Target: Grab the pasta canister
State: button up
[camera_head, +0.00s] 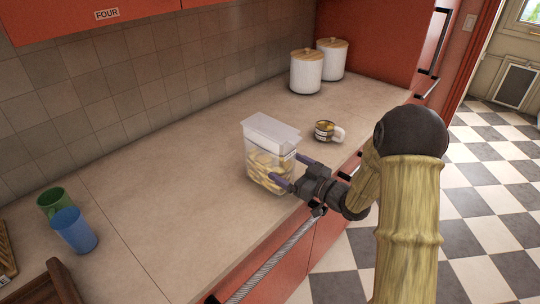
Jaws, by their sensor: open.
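The pasta canister (267,162) is a clear box with a whitish lid and yellow pasta inside. It stands upright on the counter, near the front edge. My gripper (291,174) is open, at the canister's right side. Its two purple-grey fingers reach toward the canister, one near its back right edge and one near its lower front. I cannot tell whether the fingers touch it.
A patterned mug (327,131) stands right of the canister. Two white canisters with wooden lids (306,72) stand at the back. A green cup (52,202) and a blue cup (74,231) stand at left. The counter (170,190) between is clear.

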aim_at(276, 131)
jog(key=shift+a, duration=0.1)
jog(key=x, duration=0.2)
jog(key=p+x, duration=0.1)
jog(key=x, duration=0.2)
jog(key=shift+f, duration=0.25)
jog(key=shift+c, duration=0.2)
jog(key=c, duration=1.6)
jog(key=shift+r, duration=5.05)
